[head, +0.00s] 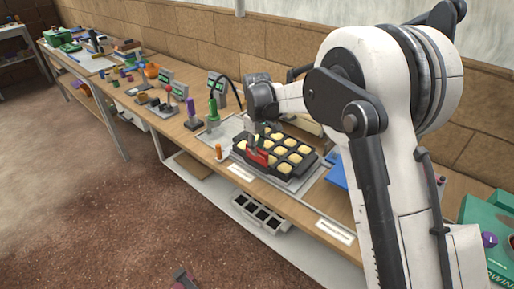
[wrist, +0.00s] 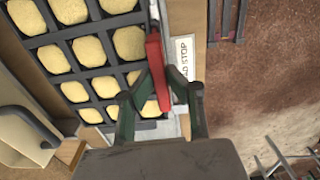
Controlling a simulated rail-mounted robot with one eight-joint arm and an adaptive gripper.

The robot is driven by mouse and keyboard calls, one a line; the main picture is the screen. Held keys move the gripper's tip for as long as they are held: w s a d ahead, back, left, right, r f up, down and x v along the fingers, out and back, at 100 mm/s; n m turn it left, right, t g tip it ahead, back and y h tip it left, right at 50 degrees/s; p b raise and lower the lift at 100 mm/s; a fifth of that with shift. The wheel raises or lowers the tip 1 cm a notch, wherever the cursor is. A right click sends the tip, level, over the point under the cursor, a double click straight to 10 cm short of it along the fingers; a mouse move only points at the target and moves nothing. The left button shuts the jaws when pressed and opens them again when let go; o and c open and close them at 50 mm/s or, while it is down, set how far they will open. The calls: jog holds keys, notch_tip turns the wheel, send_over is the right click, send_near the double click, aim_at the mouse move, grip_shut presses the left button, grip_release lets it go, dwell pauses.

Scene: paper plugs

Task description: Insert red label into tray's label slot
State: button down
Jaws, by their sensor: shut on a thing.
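The red label (head: 258,157) is a thin red plate. My gripper (wrist: 158,98) is shut on it; in the wrist view the red label (wrist: 156,70) stands edge-on between the two fingers. The tray (head: 301,139) is black with several compartments holding pale yellow plugs. In the wrist view the tray (wrist: 78,32) lies to the left of the red label. The label is at the tray's front edge, close beside it. I cannot tell whether it touches the tray. The label slot is hidden behind the label and fingers.
A white bench label (wrist: 184,58) with printed text lies on the bench edge right of the red label. A green bottle (head: 213,112) and other tools stand further left. A blue item (head: 337,171) lies right of the tray.

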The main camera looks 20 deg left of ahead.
jog(key=shift+f+b, duration=0.7)
jog(key=shift+f, duration=0.3)
jog(key=c, duration=1.6)
grip_release()
jog(key=shift+c, duration=0.2)
jog(key=shift+r, duration=0.15)
jog(key=shift+r+p, duration=1.15)
jog(key=shift+r, duration=1.5)
